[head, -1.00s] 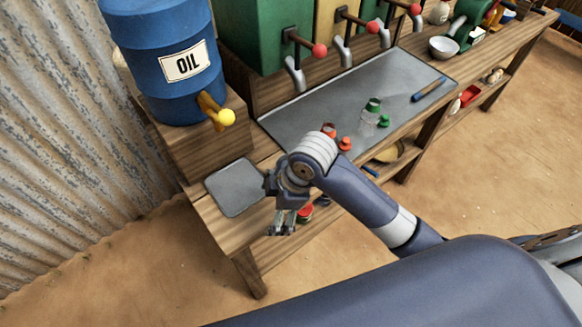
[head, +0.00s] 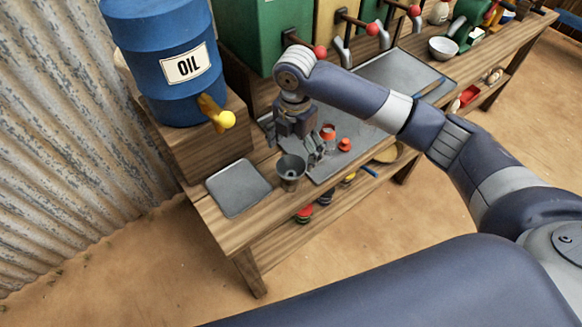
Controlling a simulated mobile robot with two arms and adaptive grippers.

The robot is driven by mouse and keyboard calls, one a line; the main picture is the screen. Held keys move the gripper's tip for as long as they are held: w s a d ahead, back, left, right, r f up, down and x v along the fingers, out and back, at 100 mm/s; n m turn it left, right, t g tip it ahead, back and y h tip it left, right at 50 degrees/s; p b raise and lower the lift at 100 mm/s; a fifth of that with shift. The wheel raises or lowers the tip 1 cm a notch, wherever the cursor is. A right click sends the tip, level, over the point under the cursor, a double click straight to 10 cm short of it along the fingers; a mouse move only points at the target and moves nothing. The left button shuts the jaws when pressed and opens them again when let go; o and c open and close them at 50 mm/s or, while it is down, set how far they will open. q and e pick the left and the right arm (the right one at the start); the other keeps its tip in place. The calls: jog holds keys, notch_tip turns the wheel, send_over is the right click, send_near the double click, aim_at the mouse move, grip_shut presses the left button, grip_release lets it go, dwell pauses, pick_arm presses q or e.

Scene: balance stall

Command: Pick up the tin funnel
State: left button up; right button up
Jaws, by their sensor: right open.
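The tin funnel (head: 291,170) is a grey metal cone standing on the wooden counter, wide mouth up, between the small grey plate and the long metal tray. I cannot tell whether a finger touches the rim. Nothing shows between the fingers. My left gripper is not in view.
A small grey plate (head: 238,188) lies at the counter's left end. A blue oil drum (head: 165,62) with a yellow-knobbed tap (head: 222,117) stands behind it. A red-rimmed jar (head: 328,132) and a red lid (head: 345,144) sit beside my gripper on the metal tray (head: 328,171).

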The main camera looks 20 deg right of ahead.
aim_at(293, 164)
notch_tip(293, 164, down, 6)
jog(key=shift+a+r+p, duration=0.15)
jog(key=shift+p, duration=0.75)
jog(key=shift+f, duration=0.35)
jog(key=c, duration=1)
